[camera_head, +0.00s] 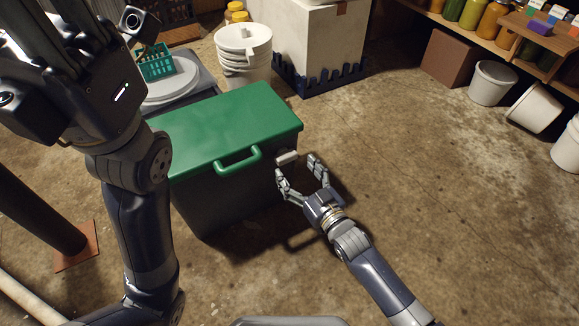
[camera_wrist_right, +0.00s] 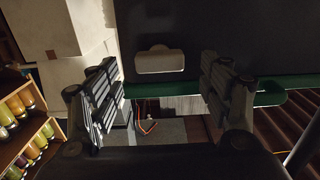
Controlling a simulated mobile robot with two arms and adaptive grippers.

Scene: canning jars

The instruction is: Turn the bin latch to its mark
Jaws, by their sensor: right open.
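The bin (camera_head: 215,205) has a dark body and a green lid (camera_head: 225,125) with a green handle (camera_head: 238,161). The latch (camera_head: 287,157) is a small pale block on the bin's right side, just under the lid rim. My right gripper (camera_head: 298,169) is open, its two fingers pointing at the latch. In the right wrist view, the latch (camera_wrist_right: 160,60) lies crosswise between the open fingers (camera_wrist_right: 162,86), with a gap on both sides. I cannot make out the mark. My left gripper (camera_head: 45,45) is raised at the upper left, away from the latch; its opening is unclear.
White buckets (camera_head: 243,50) stand behind the bin, beside a large white box (camera_head: 315,40) on a dark base. A shelf of jars (camera_head: 492,20) and pale buckets (camera_head: 492,83) are at the right. The floor (camera_head: 430,180) right of my right gripper is clear.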

